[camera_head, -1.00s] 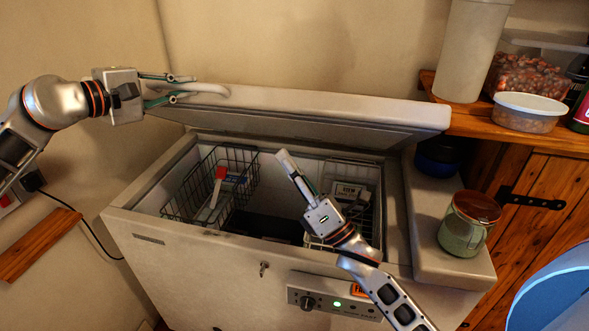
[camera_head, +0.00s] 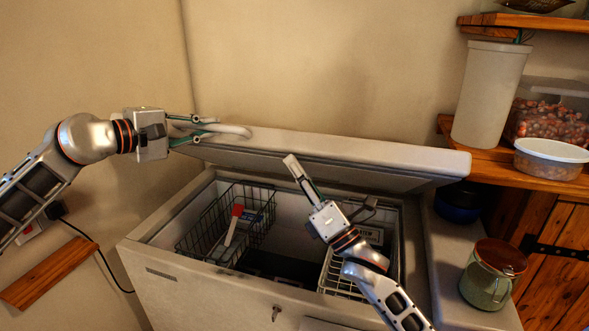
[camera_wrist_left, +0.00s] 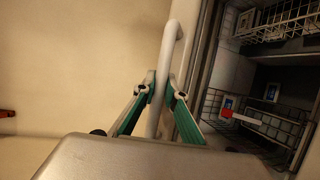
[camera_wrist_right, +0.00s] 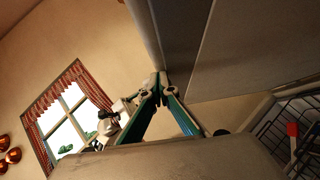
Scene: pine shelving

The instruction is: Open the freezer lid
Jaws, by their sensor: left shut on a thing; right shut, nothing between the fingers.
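The white freezer (camera_head: 190,285) has its lid (camera_head: 350,147) raised and tilted, so the inside shows. The pale curved handle (camera_head: 240,131) is at the lid's left end. My left gripper (camera_head: 208,129) is shut around it; the left wrist view shows the handle (camera_wrist_left: 171,50) between the fingers (camera_wrist_left: 160,92). My right gripper (camera_head: 290,160) is shut and empty, pointing up over the freezer opening, its tips overlapping the lid's underside. In the right wrist view its tips (camera_wrist_right: 162,88) are at the edge of the grey underside (camera_wrist_right: 230,50); contact I cannot tell.
Wire baskets (camera_head: 200,237) hang inside the freezer. A green jar (camera_head: 487,280) and a dark blue container (camera_head: 458,205) stand on the ledge to the right. A wooden shelf (camera_head: 455,130) with tubs is close to the lid's right end.

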